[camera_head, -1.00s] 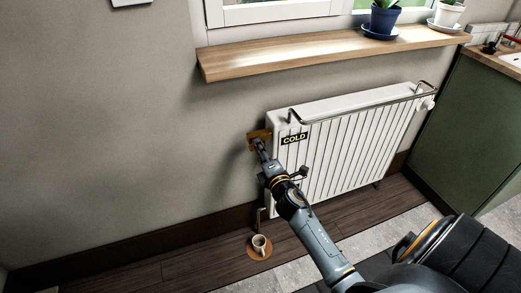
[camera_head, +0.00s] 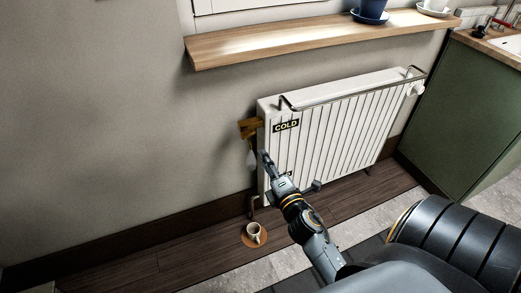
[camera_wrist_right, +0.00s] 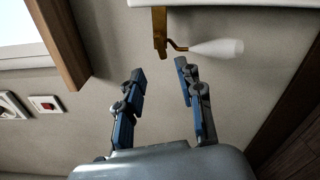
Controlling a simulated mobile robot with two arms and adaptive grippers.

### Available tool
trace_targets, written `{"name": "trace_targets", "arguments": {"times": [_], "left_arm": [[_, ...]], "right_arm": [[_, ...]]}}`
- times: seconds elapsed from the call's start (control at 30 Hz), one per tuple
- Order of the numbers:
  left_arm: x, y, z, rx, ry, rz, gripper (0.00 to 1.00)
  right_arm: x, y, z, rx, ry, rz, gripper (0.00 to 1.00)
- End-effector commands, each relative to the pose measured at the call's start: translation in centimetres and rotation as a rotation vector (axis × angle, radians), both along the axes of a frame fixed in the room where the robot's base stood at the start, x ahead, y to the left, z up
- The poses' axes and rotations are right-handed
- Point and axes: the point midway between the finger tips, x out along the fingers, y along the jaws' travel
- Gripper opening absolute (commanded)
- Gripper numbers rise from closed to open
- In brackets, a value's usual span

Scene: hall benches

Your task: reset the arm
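My right gripper (camera_head: 265,158) is in front of the left end of the white radiator. In the wrist view its two blue-grey fingers (camera_wrist_right: 160,72) stand apart with nothing between them. Just beyond the fingertips is a brass fitting (camera_wrist_right: 159,32) with a bent rod and a white bulb-shaped handle (camera_wrist_right: 215,48). In the head view the brass fitting (camera_head: 249,128) sits at the radiator's upper left end, and the white handle (camera_head: 251,160) hangs below it, beside the gripper and apart from it. My left gripper is not in view.
The radiator (camera_head: 335,135) carries a COLD label (camera_head: 286,126) and a rail. A wooden sill (camera_head: 300,37) juts out above. A green cabinet (camera_head: 465,110) stands right. The wall at left is clear.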

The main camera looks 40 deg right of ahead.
Motion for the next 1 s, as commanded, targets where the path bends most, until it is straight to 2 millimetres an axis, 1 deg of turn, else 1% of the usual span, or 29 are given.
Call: {"name": "trace_targets", "arguments": {"times": [0.03,0.17,0.67,0.77,0.87,0.97,1.0], "left_arm": [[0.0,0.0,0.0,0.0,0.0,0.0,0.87],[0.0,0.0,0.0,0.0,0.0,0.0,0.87],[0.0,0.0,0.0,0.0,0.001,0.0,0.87],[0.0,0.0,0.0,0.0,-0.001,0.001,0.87],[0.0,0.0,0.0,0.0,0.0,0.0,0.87],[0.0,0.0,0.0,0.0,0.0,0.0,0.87],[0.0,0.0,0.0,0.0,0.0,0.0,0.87]], "right_arm": [[-0.5,0.1,0.0,0.0,0.001,-0.001,0.37],[-0.9,0.2,0.0,-0.001,0.001,-0.001,0.37],[-0.9,0.2,0.0,0.0,0.0,0.0,0.37],[-1.0,0.2,-0.4,0.039,0.007,-0.011,0.37],[-1.5,0.1,-2.4,0.198,0.042,-0.064,0.37],[-2.9,0.7,-6.7,0.494,0.129,-0.17,0.37],[-4.0,1.4,-9.0,0.636,0.181,-0.228,0.37]]}}
